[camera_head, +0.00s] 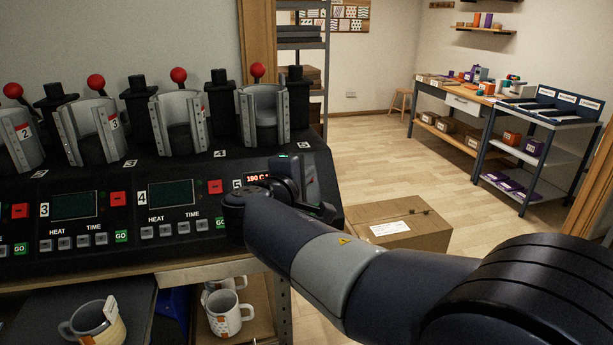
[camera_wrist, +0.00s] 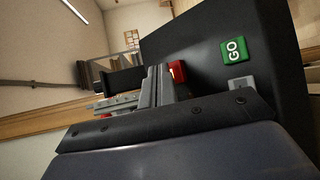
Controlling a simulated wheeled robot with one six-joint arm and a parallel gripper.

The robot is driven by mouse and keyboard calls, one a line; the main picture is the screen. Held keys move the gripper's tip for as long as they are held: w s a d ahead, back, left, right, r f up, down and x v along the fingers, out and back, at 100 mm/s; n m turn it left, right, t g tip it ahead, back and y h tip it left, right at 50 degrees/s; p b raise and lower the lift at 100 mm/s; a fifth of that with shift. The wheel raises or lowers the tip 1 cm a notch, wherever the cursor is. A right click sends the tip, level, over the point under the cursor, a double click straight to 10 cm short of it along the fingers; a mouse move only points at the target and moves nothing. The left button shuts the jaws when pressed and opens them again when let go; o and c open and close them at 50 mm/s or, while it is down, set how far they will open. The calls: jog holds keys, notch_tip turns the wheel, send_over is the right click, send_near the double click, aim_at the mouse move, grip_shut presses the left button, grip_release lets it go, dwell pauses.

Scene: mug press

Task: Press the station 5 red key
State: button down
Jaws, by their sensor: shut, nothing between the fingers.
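The station 5 panel is at the right end of the black press console, with its number 5 (camera_head: 237,184) and lit display (camera_head: 258,178) partly covered by my arm. My gripper (camera_head: 298,180) is over that panel in the head view and hides its red key there. In the wrist view a red key (camera_wrist: 178,71) with a white mark shows just beyond my shut gripper (camera_wrist: 162,85). The fingertips overlap the key's edge in the picture; I cannot tell whether they touch it. The green GO key (camera_wrist: 233,50) is beside it.
Station 4's red key (camera_head: 215,186) and station 3's red key (camera_head: 117,198) are on panels to the left. Metal mug clamps with red-knobbed levers (camera_head: 257,70) stand behind. A cardboard box (camera_head: 400,226) is on the floor at right. Mugs (camera_head: 226,312) sit below the console.

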jog(key=shift+w+a+f+b, duration=0.1)
jog(key=shift+w+f+b, duration=0.2)
jog(key=shift+f, duration=0.05)
dwell(0.5)
jog(key=shift+r, duration=0.1)
jog(key=shift+s+d+r, duration=0.2)
jog(key=shift+s+r, duration=0.35)
jog(key=shift+s, duration=0.05)
jog(key=s+r, duration=0.1)
jog(key=s+d+r+p, duration=0.1)
jog(key=s+r, duration=0.1)
jog(key=shift+s+r, duration=0.2)
jog(key=shift+s, duration=0.05)
dwell(0.5)
